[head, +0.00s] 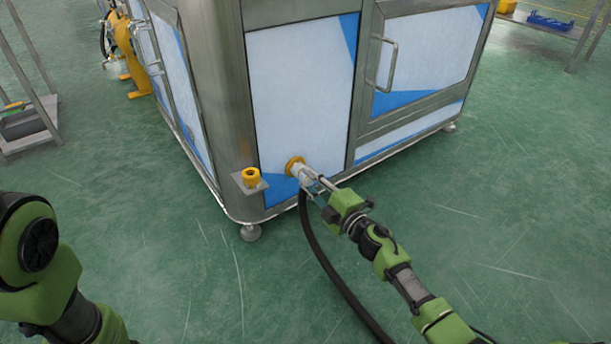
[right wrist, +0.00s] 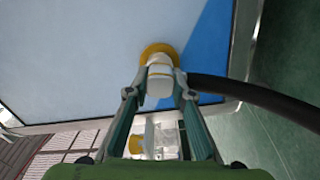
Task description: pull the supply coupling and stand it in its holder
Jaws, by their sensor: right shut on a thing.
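The supply coupling (head: 301,173) is a pale, white piece at the yellow port ring (head: 293,162) low on the machine's front panel. A black hose (head: 322,262) hangs from it to the floor. My right gripper (head: 311,181) is shut on the coupling. In the right wrist view the two fingers sit on either side of the white coupling (right wrist: 159,75), which lies against the yellow ring (right wrist: 158,49); I cannot tell whether it is fully seated. The holder (head: 251,177) is a yellow cup on a small metal bracket left of the port, and looks empty. My left gripper is out of view.
The steel machine cabinet (head: 300,85) with white and blue panels fills the middle. A door handle (head: 388,62) sticks out at upper right. A grey metal rack (head: 25,125) stands at far left. The green floor in front is clear apart from the hose.

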